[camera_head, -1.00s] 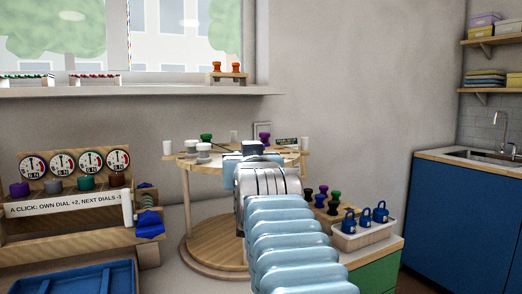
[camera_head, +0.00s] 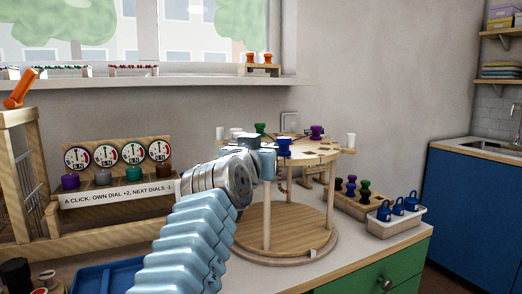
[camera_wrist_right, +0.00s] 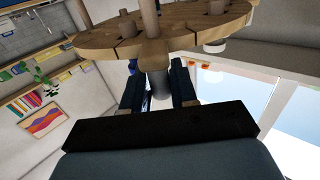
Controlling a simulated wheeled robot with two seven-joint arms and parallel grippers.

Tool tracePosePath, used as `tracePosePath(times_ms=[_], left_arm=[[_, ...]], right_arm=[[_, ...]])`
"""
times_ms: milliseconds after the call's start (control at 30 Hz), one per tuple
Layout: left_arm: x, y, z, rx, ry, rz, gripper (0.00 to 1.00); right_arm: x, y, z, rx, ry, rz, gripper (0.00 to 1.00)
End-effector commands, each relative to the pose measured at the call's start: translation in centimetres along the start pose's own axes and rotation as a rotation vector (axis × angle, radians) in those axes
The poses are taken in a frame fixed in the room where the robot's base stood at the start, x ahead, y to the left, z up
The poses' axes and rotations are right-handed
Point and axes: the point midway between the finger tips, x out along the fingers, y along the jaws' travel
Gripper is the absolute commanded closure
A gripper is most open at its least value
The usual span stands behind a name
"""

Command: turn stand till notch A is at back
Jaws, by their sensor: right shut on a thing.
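The round wooden stand (camera_head: 322,153) is on the counter, its top disc raised on posts over a round base (camera_head: 285,232). Its top carries a green peg (camera_head: 260,128), a purple peg (camera_head: 316,131), a blue peg (camera_head: 284,148) and white pegs such as one at the right rim (camera_head: 350,141). My right gripper (camera_head: 266,163) is at the disc's near left rim. In the right wrist view the gripper (camera_wrist_right: 160,88) is shut on a pale grey peg (camera_wrist_right: 160,84) at the disc's edge. I cannot make out notch A. My left gripper is not in view.
A dial rack (camera_head: 120,180) stands left of the stand, with a blue tray (camera_head: 105,278) in front. A peg block (camera_head: 345,204) and a white bin of blue padlocks (camera_head: 398,224) are to the right. A wooden frame (camera_head: 15,120) stands at far left.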

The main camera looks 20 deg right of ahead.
Motion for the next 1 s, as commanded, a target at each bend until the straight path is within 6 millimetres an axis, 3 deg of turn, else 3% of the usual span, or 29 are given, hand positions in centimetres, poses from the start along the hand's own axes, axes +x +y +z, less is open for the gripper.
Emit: tracePosePath(times_ms=[767,800,900,1000], left_arm=[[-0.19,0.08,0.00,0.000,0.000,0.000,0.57],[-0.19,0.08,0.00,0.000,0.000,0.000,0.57],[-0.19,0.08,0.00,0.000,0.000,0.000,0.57],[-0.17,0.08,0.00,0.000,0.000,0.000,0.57]], right_arm=[[-0.04,0.05,-0.32,0.001,0.009,0.054,1.00],[-0.04,0.06,-0.31,0.001,0.009,0.054,0.68],[-0.03,0.05,-0.24,0.001,0.007,0.054,0.55],[-0.02,0.04,-0.16,0.001,0.006,0.054,0.55]])
